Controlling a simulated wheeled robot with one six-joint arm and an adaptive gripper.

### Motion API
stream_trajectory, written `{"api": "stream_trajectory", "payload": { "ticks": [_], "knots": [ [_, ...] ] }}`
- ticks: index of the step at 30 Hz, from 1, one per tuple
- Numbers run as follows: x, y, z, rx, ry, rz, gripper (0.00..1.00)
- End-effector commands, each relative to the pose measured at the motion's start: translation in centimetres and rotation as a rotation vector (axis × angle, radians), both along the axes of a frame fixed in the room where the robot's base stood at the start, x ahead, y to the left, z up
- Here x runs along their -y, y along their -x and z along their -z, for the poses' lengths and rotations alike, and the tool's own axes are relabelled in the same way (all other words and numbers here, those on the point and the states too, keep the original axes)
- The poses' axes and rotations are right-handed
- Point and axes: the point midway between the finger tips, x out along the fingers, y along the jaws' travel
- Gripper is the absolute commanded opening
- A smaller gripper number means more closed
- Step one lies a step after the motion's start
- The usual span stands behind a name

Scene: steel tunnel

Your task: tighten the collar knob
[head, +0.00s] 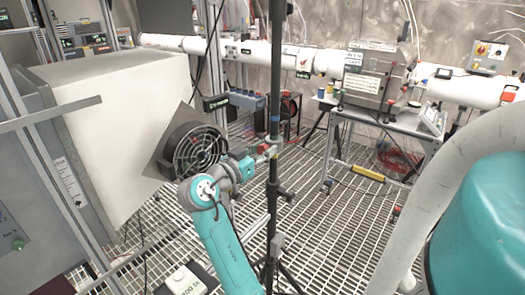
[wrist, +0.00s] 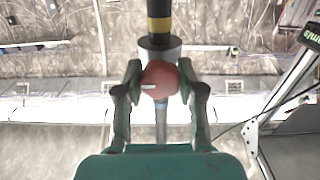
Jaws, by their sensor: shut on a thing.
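The collar knob (wrist: 159,80) is a rounded red knob with a pale mark on its face. In the wrist view it sits in front of a grey collar (wrist: 160,46) on a dark pole with a yellow band. My gripper (wrist: 159,88) has one finger on each side of the knob and is shut on it. In the head view the dark upright pole (head: 275,100) stands on a tripod. My gripper (head: 262,153) meets the pole at mid-height, and the knob is too small there to make out clearly.
A fan with a round guard (head: 196,150) is close behind my arm, beside a large pale box (head: 110,120). A white pipe (head: 260,52) runs along the back wall. A steel table (head: 385,120) stands at the right. Open grating floor (head: 335,225) lies right of the pole.

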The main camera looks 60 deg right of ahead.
Motion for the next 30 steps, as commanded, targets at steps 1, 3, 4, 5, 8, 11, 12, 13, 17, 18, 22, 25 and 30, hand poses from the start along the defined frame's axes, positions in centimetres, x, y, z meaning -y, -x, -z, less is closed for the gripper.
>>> {"api": "stream_trajectory", "payload": {
  "ticks": [1,3,4,5,8,11,12,13,17,18,22,25,30],
  "knots": [
    [0.0,-0.02,-0.02,0.009,0.003,-0.001,0.04],
    [0.0,-0.02,-0.02,0.018,0.005,-0.001,0.04],
    [0.0,-0.02,-0.02,0.021,0.006,-0.001,0.04],
    [0.0,-0.02,-0.02,0.023,0.007,-0.001,0.04],
    [0.0,-0.02,-0.03,0.026,0.007,-0.001,0.04],
    [0.0,-0.03,-0.02,0.026,0.007,-0.001,0.04],
    [0.0,-0.03,-0.02,0.026,0.007,-0.001,0.04],
    [0.0,-0.03,-0.03,0.026,0.007,-0.001,0.04],
    [0.0,-0.03,-0.03,0.026,0.007,-0.001,0.46],
    [0.0,-0.03,-0.02,0.026,0.007,-0.001,0.56],
    [0.0,-0.02,-0.02,0.025,0.006,-0.001,0.65],
    [0.0,-0.02,-0.01,0.025,0.006,-0.001,0.65],
    [-0.23,-0.1,-0.01,0.025,0.006,-0.001,0.65]
  ]
}}
